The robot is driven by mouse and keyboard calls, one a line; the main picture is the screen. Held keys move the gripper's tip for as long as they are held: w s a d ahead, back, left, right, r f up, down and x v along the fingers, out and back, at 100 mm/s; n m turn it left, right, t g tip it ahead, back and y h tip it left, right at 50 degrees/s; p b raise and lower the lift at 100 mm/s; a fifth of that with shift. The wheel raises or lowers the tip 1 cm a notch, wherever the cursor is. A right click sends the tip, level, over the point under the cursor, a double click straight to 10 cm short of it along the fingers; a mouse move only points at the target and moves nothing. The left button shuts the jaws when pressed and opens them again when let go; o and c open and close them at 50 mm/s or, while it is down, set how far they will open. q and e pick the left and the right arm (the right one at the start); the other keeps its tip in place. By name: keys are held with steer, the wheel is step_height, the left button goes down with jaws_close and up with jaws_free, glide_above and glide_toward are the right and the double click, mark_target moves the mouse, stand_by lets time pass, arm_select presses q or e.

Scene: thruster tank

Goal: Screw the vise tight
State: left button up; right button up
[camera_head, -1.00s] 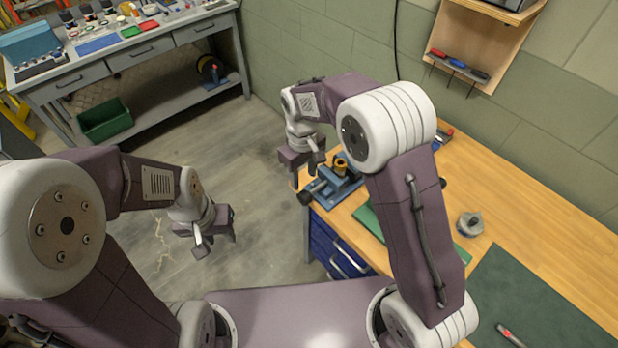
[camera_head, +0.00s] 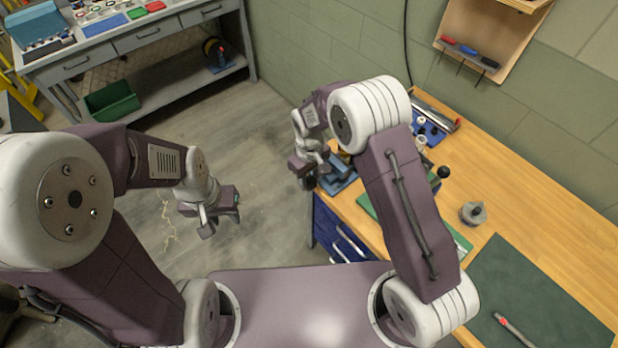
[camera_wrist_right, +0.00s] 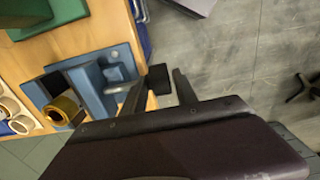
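The blue vise (camera_head: 343,182) stands at the left end of the wooden bench, partly hidden by my right arm. In the right wrist view the vise (camera_wrist_right: 92,92) has a brass-coloured cylinder (camera_wrist_right: 64,108) at its jaws. The vise's black screw handle end (camera_wrist_right: 158,78) shows between the two fingers of my right gripper (camera_wrist_right: 158,90). Those fingers are apart, with gaps visible beside the handle end. In the head view my right gripper (camera_head: 303,178) is at the vise's outer end. My left gripper (camera_head: 221,215) is open and empty above the floor, away from the bench.
The wooden bench (camera_head: 540,210) carries a green mat (camera_head: 540,300), a grey round part (camera_head: 473,213) and small items near the wall. Blue drawers (camera_head: 338,240) are under it. A grey workbench (camera_head: 150,50) stands at the back left. The floor between is clear.

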jaws_close()
steer(key=shift+d+f+t+y+b, duration=0.1)
steer(key=shift+f+t+y+b, duration=0.15)
steer(key=shift+b, duration=0.45)
steer(key=t+y+b, duration=0.1)
steer(key=b, duration=0.5)
steer(key=t+y+b, duration=0.1)
steer(key=t+b, duration=0.1)
steer(key=b, duration=0.5)
steer(key=s+t+y+b, duration=0.1)
steer(key=b, duration=0.6)
steer(key=shift+s+d+f+t+y, duration=0.1)
steer(key=shift+d+f+t+y, duration=0.2)
steer(key=shift+f+t, duration=0.1)
steer(key=shift+r+b, duration=0.2)
steer(key=shift+b, duration=0.45)
steer(key=shift+r, duration=0.1)
